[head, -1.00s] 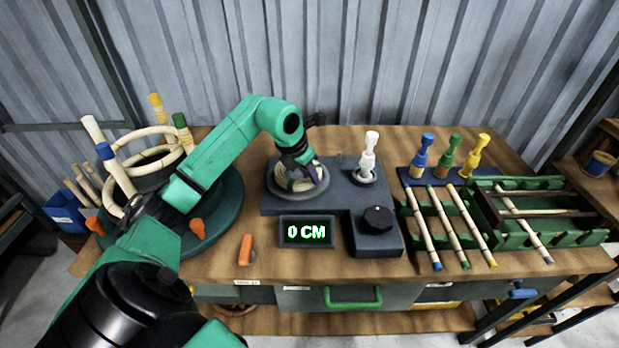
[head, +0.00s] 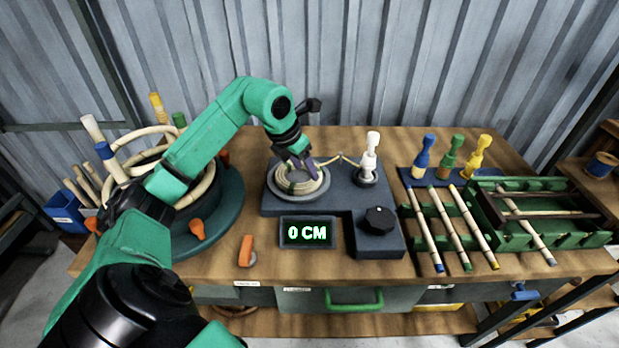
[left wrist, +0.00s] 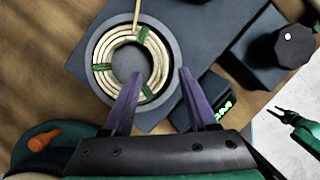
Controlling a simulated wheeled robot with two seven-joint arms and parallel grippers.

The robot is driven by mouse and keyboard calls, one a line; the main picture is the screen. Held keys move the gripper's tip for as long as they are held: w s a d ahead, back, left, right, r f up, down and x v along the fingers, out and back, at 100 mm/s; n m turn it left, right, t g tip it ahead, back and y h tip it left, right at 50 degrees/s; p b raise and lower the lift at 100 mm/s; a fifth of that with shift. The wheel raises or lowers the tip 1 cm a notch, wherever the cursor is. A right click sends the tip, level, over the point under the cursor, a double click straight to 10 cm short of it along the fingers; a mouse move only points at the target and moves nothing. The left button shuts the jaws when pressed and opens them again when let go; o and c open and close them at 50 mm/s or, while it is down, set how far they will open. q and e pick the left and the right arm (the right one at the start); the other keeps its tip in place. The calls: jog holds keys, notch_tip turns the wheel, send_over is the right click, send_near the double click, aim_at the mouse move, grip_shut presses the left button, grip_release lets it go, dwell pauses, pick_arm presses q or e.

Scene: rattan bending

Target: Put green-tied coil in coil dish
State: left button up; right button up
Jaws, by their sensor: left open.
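The pale coil (head: 317,184) with green ties lies flat in the round grey coil dish (head: 322,198) on the dark fixture. In the left wrist view the coil (left wrist: 110,47) shows several green ties and sits inside the dish's rim (left wrist: 173,47). A thin pale strand runs from the coil towards the white peg (head: 370,155). My left gripper (head: 300,172) is open, just above the coil. In the left wrist view its purple fingers (left wrist: 160,72) are apart with nothing between them. My right gripper (left wrist: 281,112) shows small at that view's right edge; its jaw state is unclear.
A display (head: 306,232) reading 0 CM and a black knob (head: 379,219) stand in front of the dish. Rods lie on a green rack (head: 480,225) at the right. A dark round former (head: 225,215) with orange clamps stands at the left.

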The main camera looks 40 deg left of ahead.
pick_arm(q)
jog(key=v, duration=0.6)
jog(key=shift+r, duration=0.25)
jog(key=shift+s, duration=0.1)
